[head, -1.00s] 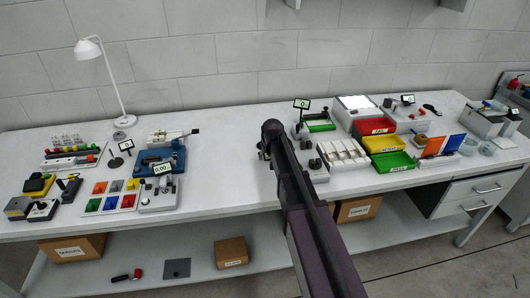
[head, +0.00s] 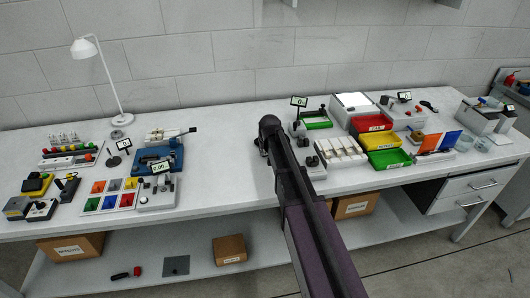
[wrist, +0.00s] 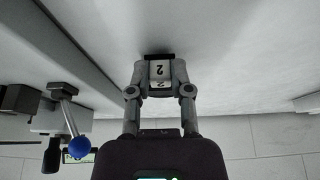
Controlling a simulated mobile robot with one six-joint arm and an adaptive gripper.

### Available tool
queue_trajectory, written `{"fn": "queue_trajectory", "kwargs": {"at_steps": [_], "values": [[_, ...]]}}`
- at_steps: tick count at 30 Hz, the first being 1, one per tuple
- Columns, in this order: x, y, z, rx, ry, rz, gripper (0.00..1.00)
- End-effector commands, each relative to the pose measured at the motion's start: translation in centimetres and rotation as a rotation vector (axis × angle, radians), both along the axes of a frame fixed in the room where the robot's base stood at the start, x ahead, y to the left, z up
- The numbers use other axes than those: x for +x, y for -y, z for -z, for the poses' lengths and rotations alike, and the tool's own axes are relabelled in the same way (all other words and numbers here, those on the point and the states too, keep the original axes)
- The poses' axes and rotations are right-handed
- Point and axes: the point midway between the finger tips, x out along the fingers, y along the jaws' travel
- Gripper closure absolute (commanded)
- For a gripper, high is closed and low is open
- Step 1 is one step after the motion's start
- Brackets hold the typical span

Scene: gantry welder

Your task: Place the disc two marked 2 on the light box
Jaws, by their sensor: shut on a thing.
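My gripper (wrist: 159,75) is shut on a small piece with a white label marked 2 (wrist: 158,71), which I take to be disc two. It sits between the fingertips in the wrist view, with a dark edge at its far side. In the head view my arm covers the gripper and the disc, above the middle of the bench. The light box (head: 354,101), a white bright-topped square, stands at the back of the bench, right of my arm. Nothing is seen lying on its top.
Close right of my arm are a small display (head: 299,101), a green tray (head: 317,122) and a white divided tray (head: 341,150).

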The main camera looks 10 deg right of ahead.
Motion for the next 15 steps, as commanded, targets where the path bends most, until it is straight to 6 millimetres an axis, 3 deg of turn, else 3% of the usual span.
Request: {"fn": "queue_trajectory", "kwargs": {"at_steps": [15], "values": [[0.0,0.0,-5.4,0.000,0.000,0.000,1.00]]}}
